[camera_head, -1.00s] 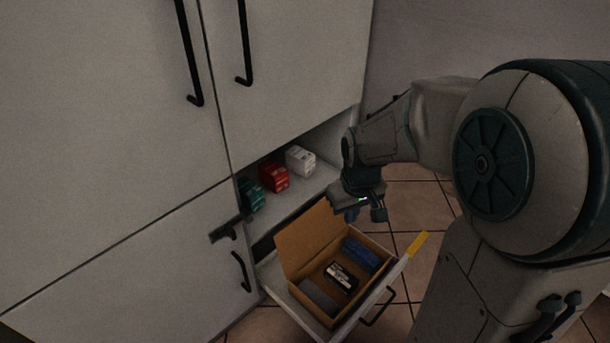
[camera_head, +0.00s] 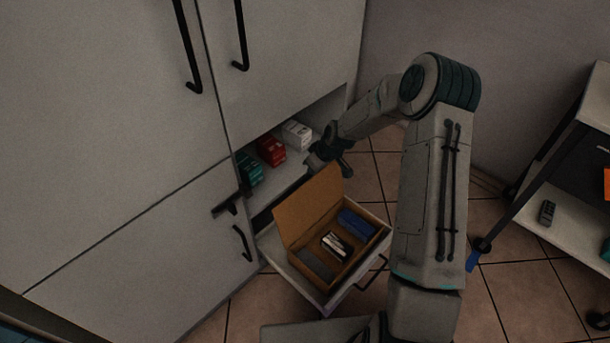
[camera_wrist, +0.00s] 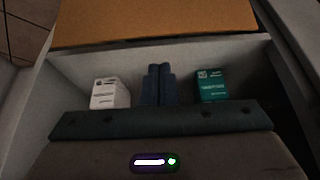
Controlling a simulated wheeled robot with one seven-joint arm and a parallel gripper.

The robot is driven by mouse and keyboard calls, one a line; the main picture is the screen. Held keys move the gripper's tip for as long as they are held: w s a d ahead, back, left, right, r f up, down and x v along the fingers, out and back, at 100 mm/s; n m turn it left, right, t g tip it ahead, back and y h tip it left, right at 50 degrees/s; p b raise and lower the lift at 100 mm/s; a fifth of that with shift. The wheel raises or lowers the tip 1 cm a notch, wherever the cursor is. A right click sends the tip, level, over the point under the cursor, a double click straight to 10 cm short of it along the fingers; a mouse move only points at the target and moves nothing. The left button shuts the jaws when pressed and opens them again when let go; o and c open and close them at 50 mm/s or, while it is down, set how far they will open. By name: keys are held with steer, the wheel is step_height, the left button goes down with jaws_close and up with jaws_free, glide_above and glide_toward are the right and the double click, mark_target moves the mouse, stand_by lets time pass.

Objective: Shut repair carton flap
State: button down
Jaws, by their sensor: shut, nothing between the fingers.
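The repair carton (camera_head: 344,271) is a brown cardboard box sitting in a pulled-out white drawer (camera_head: 273,254). Its flap (camera_head: 308,207) stands up on the cabinet side, so the carton is open. Inside lie a blue item (camera_head: 357,222), a black-and-white item (camera_head: 335,245) and a grey item (camera_head: 316,263). My gripper (camera_head: 316,163) is above and behind the flap, near the shelf opening. In the wrist view its fingers (camera_wrist: 158,70) are together and empty, and the brown flap (camera_wrist: 155,20) spans the top, apart from the fingers.
A white box (camera_head: 297,134), a red box (camera_head: 271,150) and a teal box (camera_head: 250,168) stand on the shelf behind the drawer. Black handles (camera_head: 242,243) stick out from the cabinet doors.

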steer(key=b, duration=0.2)
glide_toward(299, 184)
steer(key=x, duration=0.5)
steer(key=shift+w+d, duration=0.1)
steer(key=shift+w, duration=0.05)
